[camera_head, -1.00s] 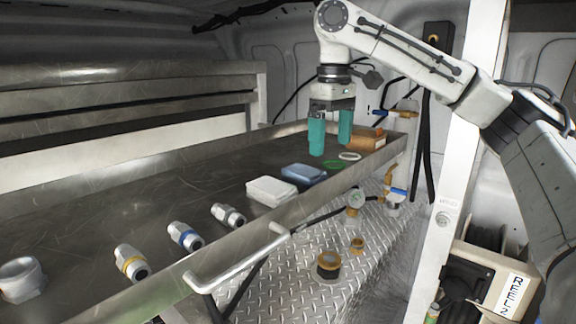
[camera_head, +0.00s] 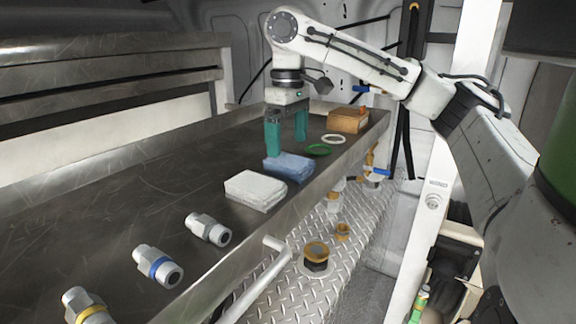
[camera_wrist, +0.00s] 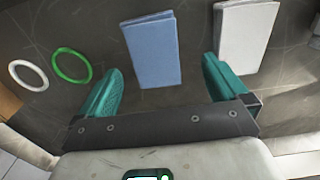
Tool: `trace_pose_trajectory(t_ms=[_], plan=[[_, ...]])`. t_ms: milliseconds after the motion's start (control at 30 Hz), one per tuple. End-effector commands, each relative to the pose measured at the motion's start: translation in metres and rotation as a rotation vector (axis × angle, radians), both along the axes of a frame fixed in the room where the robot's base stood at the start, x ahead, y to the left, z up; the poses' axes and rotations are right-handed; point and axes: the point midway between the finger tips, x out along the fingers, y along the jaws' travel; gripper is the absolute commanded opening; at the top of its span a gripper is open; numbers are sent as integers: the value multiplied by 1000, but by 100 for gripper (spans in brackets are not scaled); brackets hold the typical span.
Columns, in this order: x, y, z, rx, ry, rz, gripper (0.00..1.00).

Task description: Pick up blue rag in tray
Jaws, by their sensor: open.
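The blue rag (camera_head: 289,167) is a folded flat pad lying in the metal tray (camera_head: 120,205), near the tray's front wall. My gripper (camera_head: 286,146) points down just behind the rag, with its two teal fingers spread apart and empty. In the wrist view the blue rag (camera_wrist: 152,48) lies between and ahead of the open fingers of my gripper (camera_wrist: 160,75). Nothing is held. The left finger stands close to the rag in the head view; I cannot tell whether it touches.
A white rag (camera_head: 256,190) lies beside the blue one. A green ring (camera_head: 318,150), a white ring (camera_head: 333,139) and a brown box (camera_head: 348,120) sit toward the tray's far end. Several metal fittings (camera_head: 208,229) lie nearer. The tray's wall rises in front of the rags.

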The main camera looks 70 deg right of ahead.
Motion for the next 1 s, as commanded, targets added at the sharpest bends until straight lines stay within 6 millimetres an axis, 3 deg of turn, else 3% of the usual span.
trace_pose_trajectory(t_ms=[333,667,1000], plan=[[1,-8,-42,0,1,0,100],[2,-7,-49,1,0,0,99],[2,-7,-49,0,0,0,66]])
